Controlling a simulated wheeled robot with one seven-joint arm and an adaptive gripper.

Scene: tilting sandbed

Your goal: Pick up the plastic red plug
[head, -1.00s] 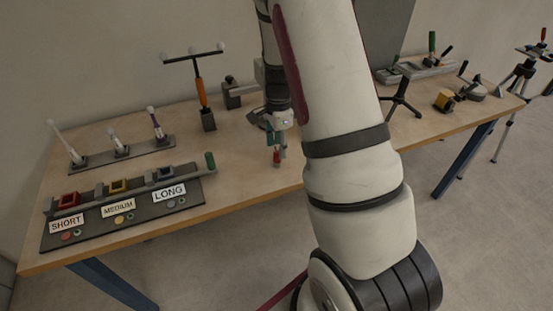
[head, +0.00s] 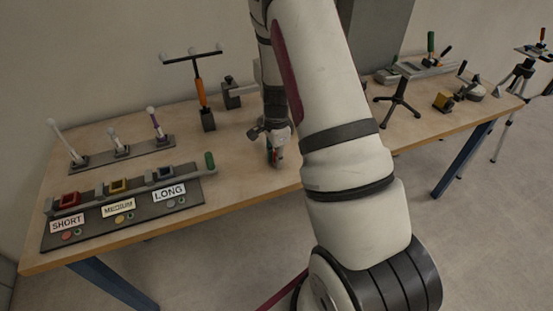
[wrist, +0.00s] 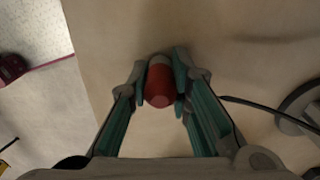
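The red plastic plug (wrist: 159,88) stands in the wrist view between the two teal finger pads of my gripper (wrist: 161,78). It has a red body with a greyish far end. The pads are close on both sides of it, and I cannot tell whether both touch it. In the head view my gripper (head: 275,157) is down low at the table's front part, with only a small bit of red showing between its fingers. Most of the plug is hidden there.
The wooden table (head: 235,180) is bare around my gripper. A dark rack labelled SHORT, MEDIUM and LONG (head: 125,205) lies to the left. A T-handled tool with an orange grip (head: 201,93) stands behind. A small black tripod (head: 398,100) stands to the right.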

